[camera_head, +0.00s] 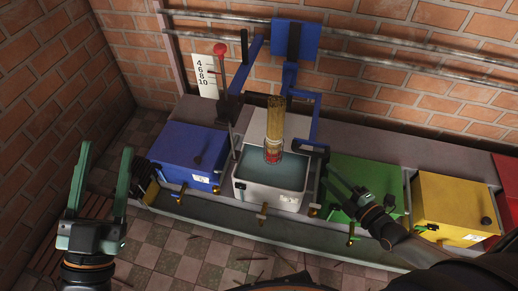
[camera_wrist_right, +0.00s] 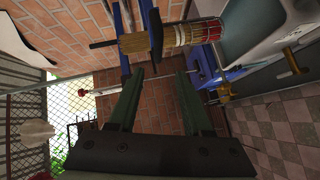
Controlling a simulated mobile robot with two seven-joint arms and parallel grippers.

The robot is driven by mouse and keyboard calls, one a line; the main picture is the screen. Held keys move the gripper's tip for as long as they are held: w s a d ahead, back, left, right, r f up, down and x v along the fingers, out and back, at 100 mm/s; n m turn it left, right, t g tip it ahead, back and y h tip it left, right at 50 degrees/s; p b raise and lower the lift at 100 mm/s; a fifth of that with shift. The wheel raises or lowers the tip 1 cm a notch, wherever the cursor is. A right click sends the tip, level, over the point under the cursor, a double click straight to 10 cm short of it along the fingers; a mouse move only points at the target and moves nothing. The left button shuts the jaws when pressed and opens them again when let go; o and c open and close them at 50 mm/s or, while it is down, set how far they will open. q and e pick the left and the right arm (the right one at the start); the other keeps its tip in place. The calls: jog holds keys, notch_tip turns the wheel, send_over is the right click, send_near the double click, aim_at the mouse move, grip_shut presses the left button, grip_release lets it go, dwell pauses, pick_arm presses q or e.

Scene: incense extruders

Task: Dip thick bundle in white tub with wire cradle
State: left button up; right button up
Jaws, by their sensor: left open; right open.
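The white tub (camera_head: 240,190) stands in the middle of the row and holds grey-blue liquid. The thick bundle (camera_head: 275,120) of tan sticks stands upright over it, its lower end in a wire cradle (camera_head: 272,153) with red inside. I cannot tell whether the cradle touches the liquid. In the right wrist view the bundle (camera_wrist_right: 140,43), cradle (camera_wrist_right: 200,32) and tub (camera_wrist_right: 262,38) show at the top. My right gripper (camera_head: 325,168) is open and empty at the tub's right side. My left gripper (camera_head: 104,160) is open and empty, left of the blue box.
A blue box (camera_head: 185,150) stands left of the tub; green (camera_head: 365,178) and yellow (camera_head: 455,203) boxes stand right. Blue bracket arms (camera_head: 303,97) rise behind the tub. A red-knobbed lever (camera_head: 220,50) stands by a number scale (camera_head: 205,78). Small brass taps line the front.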

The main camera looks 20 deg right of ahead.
aim_at(307, 152)
jog(key=shift+n, duration=0.5)
jog(key=b+x, duration=0.1)
jog(key=x, duration=0.3)
jog(key=b+x, duration=0.2)
jog(key=x, duration=0.2)
jog(key=d+b+x, duration=0.1)
jog(key=x, duration=0.3)
jog(key=shift+w+a+b, duration=0.1)
jog(key=shift+w+b, duration=0.3)
jog(key=shift+w, duration=0.1)
pick_arm(q)
jog(key=shift+s+d+r+m+t+h, duration=0.1)
jog(key=shift+s+r+m+h, duration=0.35)
jog(key=shift+s+m+h, duration=0.4)
jog(key=shift+s+d+r+m+t+h, duration=0.1)
jog(key=shift+s+r+m+h, duration=0.5)
jog(key=shift+h, duration=0.5)
jog(key=shift+s+d+r+m+t+h, duration=0.1)
jog(key=shift+s+r+m+h, duration=0.15)
jog(key=shift+s+m+h, duration=0.5)
pick_arm(e)
jog(key=shift+w+a, duration=0.15)
jog(key=shift+w, duration=0.35)
pick_arm(q)
jog(key=shift+s, duration=0.1)
pick_arm(e)
jog(key=shift+c, duration=0.4)
grip_shut()
jog(key=shift+s+f, duration=0.1)
jog(key=shift+s, duration=0.05)
